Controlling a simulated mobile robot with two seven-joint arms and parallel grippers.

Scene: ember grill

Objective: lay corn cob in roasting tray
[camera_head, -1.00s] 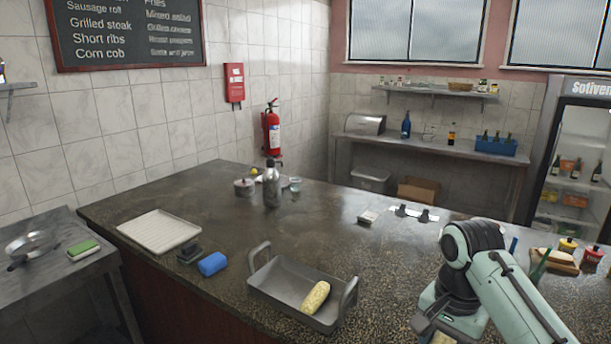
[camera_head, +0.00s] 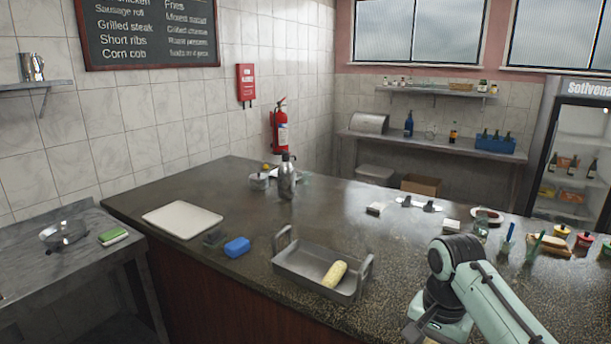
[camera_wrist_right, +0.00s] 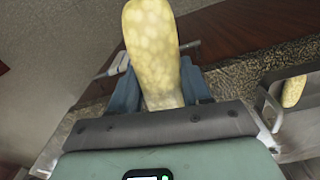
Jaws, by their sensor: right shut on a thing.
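The roasting tray (camera_head: 296,277) is a grey metal pan with a raised handle at each end, standing on the dark counter. A yellow corn cob (camera_head: 335,273) lies in its right part. In the right wrist view my right gripper (camera_wrist_right: 160,88) is shut on another corn cob (camera_wrist_right: 153,45), which sticks out beyond the fingers. The tray (camera_wrist_right: 286,135) shows at the right edge of that view, with the lying cob (camera_wrist_right: 293,91) in it. The held cob is apart from the tray. My left gripper is not in view.
A metal bottle (camera_head: 287,178) stands behind. Sauce pots (camera_head: 562,231) and bread (camera_head: 548,245) are at the right. The counter behind the roasting tray is mostly clear.

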